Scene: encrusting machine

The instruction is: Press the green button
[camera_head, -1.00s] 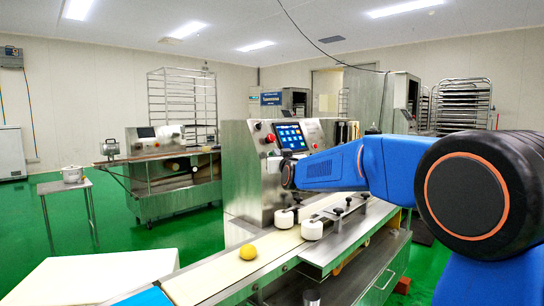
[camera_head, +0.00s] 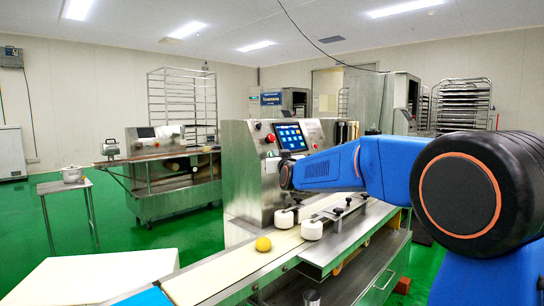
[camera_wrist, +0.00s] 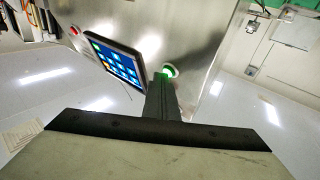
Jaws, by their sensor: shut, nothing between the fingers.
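The green button (camera_wrist: 170,68), with a pale ring around it, is on the machine's steel front panel in the wrist view. My gripper (camera_wrist: 162,82) is shut and empty, a narrow dark finger pair pointing at the panel. Its tip overlaps the lower left of the button in the picture; I cannot tell whether it touches.
A red button (camera_head: 270,138) sits left of the screen. The conveyor (camera_head: 215,280) below carries a yellow dough ball (camera_head: 263,244) and white rollers (camera_head: 312,230). A second machine (camera_head: 170,180) and a small table with a pot (camera_head: 71,174) stand left. Green floor between is free.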

